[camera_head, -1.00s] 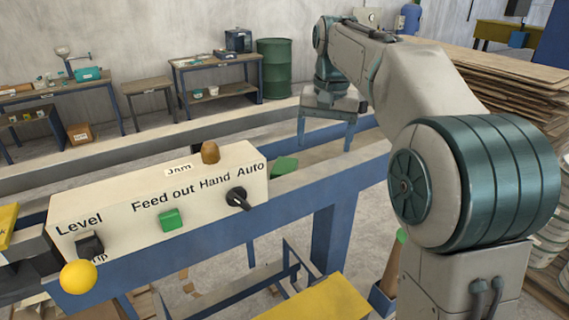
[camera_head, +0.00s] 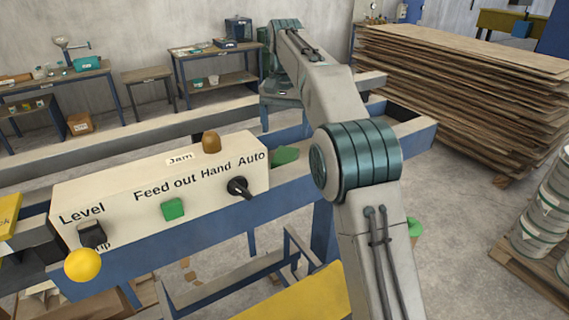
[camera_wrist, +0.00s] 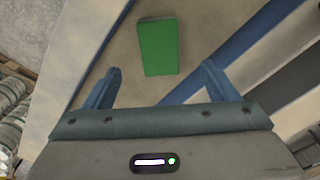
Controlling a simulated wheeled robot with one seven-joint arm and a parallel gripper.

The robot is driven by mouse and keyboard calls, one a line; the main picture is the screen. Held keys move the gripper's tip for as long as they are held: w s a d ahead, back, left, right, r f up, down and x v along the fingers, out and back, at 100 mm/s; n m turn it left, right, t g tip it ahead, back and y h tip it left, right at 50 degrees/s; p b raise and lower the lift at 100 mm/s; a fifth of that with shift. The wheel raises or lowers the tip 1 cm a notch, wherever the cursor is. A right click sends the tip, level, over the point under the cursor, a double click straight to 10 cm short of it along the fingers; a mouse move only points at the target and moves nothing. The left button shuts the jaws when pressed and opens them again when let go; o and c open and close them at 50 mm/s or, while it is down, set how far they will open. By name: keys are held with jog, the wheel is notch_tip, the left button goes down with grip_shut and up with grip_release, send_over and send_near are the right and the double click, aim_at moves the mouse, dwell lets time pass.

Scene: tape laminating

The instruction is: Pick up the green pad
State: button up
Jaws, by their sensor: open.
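The green pad (camera_wrist: 158,47) is a flat rectangle lying on a pale surface in the wrist view, ahead of my gripper and between the lines of its fingers. In the head view the pad (camera_head: 285,156) shows partly, just right of the control box. My gripper (camera_wrist: 159,82) is open and empty, with a blue finger on each side. The fingertips stop short of the pad in the picture, and the height between them cannot be told. In the head view my own arm reaches over the machine, and the fingers are hardly visible there.
The cream control box (camera_head: 130,180) with knobs and a green button (camera_head: 173,209) stands left of the pad. Blue machine rails (camera_head: 412,135) run alongside it. A stack of boards (camera_head: 460,90) stands at the right, with pails (camera_head: 545,215) nearer.

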aim_at(285, 155)
jog(key=shift+w+f, duration=0.1)
jog(key=shift+f, duration=4.35)
jog(key=c, duration=1.1)
jog(key=shift+c, duration=0.2)
notch_tip(285, 155, up, 10)
jog(key=p, duration=0.1)
